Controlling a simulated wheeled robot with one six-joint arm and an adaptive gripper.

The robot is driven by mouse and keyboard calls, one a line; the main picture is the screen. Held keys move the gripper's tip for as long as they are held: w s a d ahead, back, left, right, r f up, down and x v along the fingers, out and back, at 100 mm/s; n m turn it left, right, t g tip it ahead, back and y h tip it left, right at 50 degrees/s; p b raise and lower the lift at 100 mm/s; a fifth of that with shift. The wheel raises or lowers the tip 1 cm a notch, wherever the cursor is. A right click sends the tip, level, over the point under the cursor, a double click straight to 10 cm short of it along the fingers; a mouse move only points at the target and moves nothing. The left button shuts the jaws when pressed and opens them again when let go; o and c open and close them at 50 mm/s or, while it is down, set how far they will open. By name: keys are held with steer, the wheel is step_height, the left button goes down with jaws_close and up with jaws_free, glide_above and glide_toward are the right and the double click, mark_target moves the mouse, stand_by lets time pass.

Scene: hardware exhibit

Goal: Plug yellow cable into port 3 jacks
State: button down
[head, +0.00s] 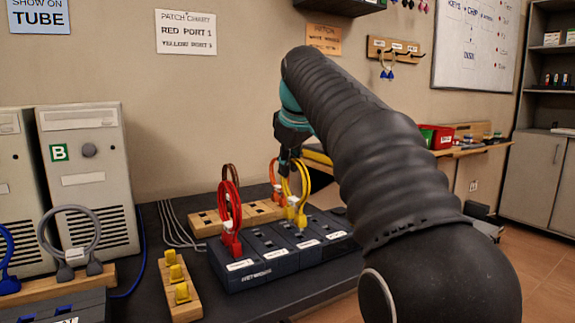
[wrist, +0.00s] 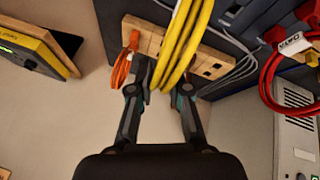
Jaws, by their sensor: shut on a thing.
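The yellow cable (head: 302,188) is a loop with a white tag and yellow plugs at its lower end. My gripper (head: 288,162) is shut on the top of the loop. In the wrist view, the yellow strands (wrist: 187,40) pass between the fingers of my gripper (wrist: 165,88). The plugs hang at the dark blue port box (head: 262,284), by its third labelled section from the left. I cannot tell whether they are seated or just above the jacks. The jacks under them are hidden.
A red cable (head: 230,206) stands in the box's leftmost section, close by. An orange cable (head: 274,173) and a brown one (head: 230,172) stand at the wooden rack (head: 204,224) behind. A wooden block with yellow plugs (head: 181,293) is at the front left.

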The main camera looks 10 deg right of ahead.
steer(key=shift+f, duration=1.1)
stand_by(2.9)
steer(key=shift+c, duration=2)
jaws_free()
steer(key=shift+r, duration=0.1)
steer(key=shift+v, duration=3.4)
steer(key=shift+s+r, duration=0.1)
steer(key=shift+r, duration=0.15)
